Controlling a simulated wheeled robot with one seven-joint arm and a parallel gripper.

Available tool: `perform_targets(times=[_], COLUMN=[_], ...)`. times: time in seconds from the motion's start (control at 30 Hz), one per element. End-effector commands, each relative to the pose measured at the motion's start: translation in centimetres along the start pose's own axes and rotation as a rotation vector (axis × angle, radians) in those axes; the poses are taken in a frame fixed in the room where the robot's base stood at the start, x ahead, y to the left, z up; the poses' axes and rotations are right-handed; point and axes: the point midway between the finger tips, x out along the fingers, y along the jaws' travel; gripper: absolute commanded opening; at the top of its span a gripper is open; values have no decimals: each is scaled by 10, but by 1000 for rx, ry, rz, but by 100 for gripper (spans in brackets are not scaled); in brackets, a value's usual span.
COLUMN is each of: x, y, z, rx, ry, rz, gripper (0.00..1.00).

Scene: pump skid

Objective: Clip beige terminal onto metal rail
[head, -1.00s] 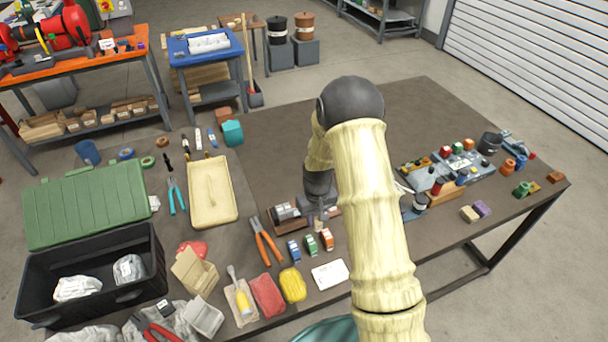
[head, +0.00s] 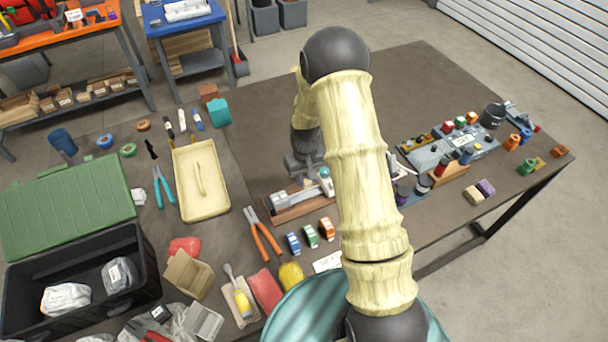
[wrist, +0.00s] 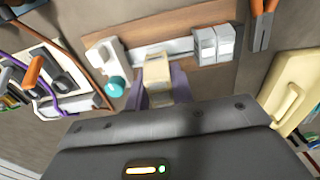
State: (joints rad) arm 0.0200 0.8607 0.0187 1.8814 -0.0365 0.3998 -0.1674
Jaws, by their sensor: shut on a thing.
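My gripper (wrist: 158,90) is shut on the beige terminal (wrist: 157,72), with a purple finger on each side of it. The metal rail (wrist: 178,50) runs across a brown wooden board (wrist: 190,19). In the wrist view the terminal's far end overlaps the rail's near edge, between the grey modules (wrist: 213,44) and a white block with a teal knob (wrist: 114,86). I cannot tell whether terminal and rail touch. In the head view my gripper (head: 304,178) is at the far side of the board (head: 300,210), and the terminal is hard to make out.
Orange-handled pliers (head: 262,235) lie left of the board. Several small coloured blocks (head: 310,236) stand in front. A cream tray (head: 200,182) is farther left, and a cluttered grey panel (head: 450,150) lies right. Bare tabletop lies behind the board.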

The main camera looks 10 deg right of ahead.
Motion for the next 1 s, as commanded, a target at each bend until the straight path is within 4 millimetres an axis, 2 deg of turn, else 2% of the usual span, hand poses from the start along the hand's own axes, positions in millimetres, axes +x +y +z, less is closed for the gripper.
perform_targets(times=[0.27,0.8,1.0], x=[10,51,56], y=[0,-3,-3], z=[0,-1,-1], rx=[-1,-5,-6], ry=[-1,1,1], rz=[0,0,0], gripper=[1,1,1])
